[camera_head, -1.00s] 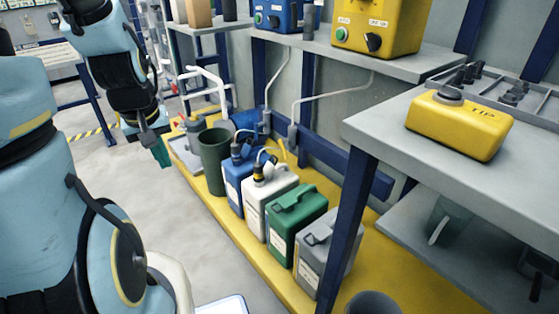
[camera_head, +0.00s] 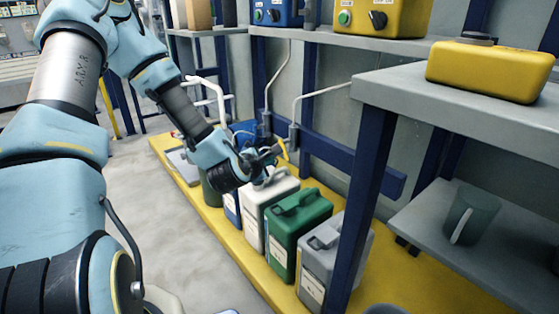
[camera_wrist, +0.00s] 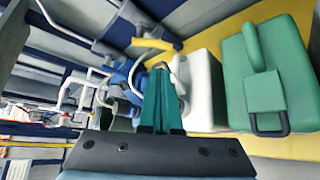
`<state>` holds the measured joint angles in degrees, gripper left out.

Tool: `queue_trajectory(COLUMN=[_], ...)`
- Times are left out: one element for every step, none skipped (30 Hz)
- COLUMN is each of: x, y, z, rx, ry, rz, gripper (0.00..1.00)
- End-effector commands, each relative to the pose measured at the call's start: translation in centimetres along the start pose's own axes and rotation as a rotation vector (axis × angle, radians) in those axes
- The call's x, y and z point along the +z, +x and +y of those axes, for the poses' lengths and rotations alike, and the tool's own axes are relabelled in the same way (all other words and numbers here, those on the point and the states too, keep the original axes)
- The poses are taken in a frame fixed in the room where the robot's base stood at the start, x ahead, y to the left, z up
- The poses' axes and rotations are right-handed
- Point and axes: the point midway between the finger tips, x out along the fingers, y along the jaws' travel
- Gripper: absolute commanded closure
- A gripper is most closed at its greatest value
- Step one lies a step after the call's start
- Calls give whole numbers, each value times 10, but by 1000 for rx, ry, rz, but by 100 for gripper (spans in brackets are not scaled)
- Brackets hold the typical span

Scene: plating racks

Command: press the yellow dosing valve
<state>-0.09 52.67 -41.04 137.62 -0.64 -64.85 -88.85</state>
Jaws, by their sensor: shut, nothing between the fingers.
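The yellow dosing valve shows as a yellow lever (camera_wrist: 153,44) on a grey fitting at the end of a wall pipe, at the upper middle of the wrist view. In the head view a small yellow part of it (camera_head: 285,149) shows just right of my gripper (camera_head: 264,156). In the wrist view my gripper's teal fingers (camera_wrist: 161,70) are shut together and empty. They point toward the lever from below it in the picture, apart from it. In the head view the wrist hides part of the valve area.
White (camera_head: 270,207), green (camera_head: 298,232) and grey (camera_head: 335,262) canisters stand on a yellow platform under the valve. A dark bin (camera_head: 211,194) is behind my wrist. A grey bench with a yellow box (camera_head: 490,72) is at right. The floor at left is clear.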

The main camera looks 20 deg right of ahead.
Motion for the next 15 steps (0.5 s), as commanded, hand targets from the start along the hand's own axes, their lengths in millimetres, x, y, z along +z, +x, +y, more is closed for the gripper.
queue_trajectory(x=[0, 0, 0, 0, 0, -1, -1, -1, -1, -1, -2, -2, -2, -2, -2], y=[0, 0, 0, 1, 2, 5, 7, 10, 16, 20, 25, 33, 38, 44, 52], z=[0, 0, 0, 0, 0, -1, -1, -2, -2, -2, -2, -2, -3, -3, -3], rx=[-1, -1, -1, -1, -1, -1, -1, -1, 0, 0, -1, 0, 0, -1, 0], ry=[1, 1, 2, 2, 2, 3, 3, 3, 4, 4, 4, 4, 4, 4, 4], rz=[0, 0, 0, 0, 0, 0, 0, 0, 0, 0, 0, 1, 1, 1, 1], gripper=[100, 100, 100, 100, 100, 100, 100, 100, 100, 100, 100, 100, 100, 100, 100])
